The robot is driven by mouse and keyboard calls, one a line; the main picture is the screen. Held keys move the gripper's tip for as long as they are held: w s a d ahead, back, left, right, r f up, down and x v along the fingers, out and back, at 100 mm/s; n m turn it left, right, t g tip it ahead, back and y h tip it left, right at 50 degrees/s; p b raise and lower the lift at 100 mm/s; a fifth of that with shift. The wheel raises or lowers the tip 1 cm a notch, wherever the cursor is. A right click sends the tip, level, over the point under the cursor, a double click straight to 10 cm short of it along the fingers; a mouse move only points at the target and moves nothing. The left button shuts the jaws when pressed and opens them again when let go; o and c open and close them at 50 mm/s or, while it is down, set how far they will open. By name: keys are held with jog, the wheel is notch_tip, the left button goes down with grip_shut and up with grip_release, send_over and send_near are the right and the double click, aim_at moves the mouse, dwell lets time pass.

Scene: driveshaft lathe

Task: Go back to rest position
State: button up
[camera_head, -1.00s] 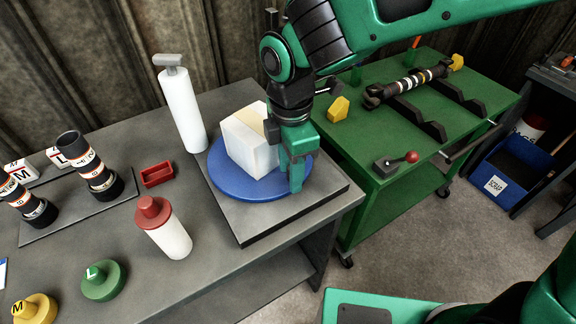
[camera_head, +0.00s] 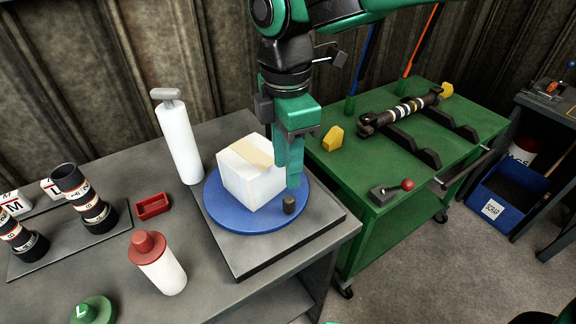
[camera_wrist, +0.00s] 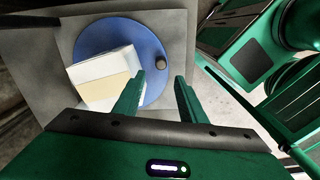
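My gripper (camera_head: 290,172) is over the right part of the blue turntable (camera_head: 220,215), beside the white box (camera_head: 250,190). In the wrist view my gripper (camera_wrist: 158,92) has its two green fingers apart with nothing between them. The box has a tan strip on top and sits on the turntable, which also shows in the wrist view (camera_wrist: 100,38). A small dark knob (camera_head: 289,204) stands near the turntable's edge, just below my fingers, and appears beyond the fingertips in the wrist view (camera_wrist: 160,62).
A white pump bottle (camera_head: 180,140) and a red-capped bottle (camera_head: 160,265) stand left of the turntable. A red tray (camera_head: 153,206) lies between them. The green cart (camera_head: 400,175) at right carries a driveshaft (camera_head: 405,110) and a red-knobbed lever (camera_head: 407,185). A blue scrap bin (camera_head: 500,200) is further right.

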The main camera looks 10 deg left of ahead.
dwell(0.3)
jog(key=w+d+f+m, duration=0.15)
jog(key=d+m, duration=0.65)
jog(key=d, duration=0.8)
jog(key=w+d+m, duration=0.2)
jog(key=d+m, duration=0.7)
jog(key=d, duration=0.7)
jog(key=s+d+f+m, duration=0.2)
jog(key=s+d+m, duration=0.4)
jog(key=s+d, duration=0.1)
jog(key=s+d+f+m, duration=0.2)
jog(key=s+d+m, duration=0.5)
jog(key=d, duration=0.1)
jog(key=shift+s+d+f+m, duration=0.2)
jog(key=shift+f+m, duration=0.1)
jog(key=shift+f, duration=0.1)
jog(key=shift+w+f, duration=0.25)
jog(key=shift+w, duration=0.4)
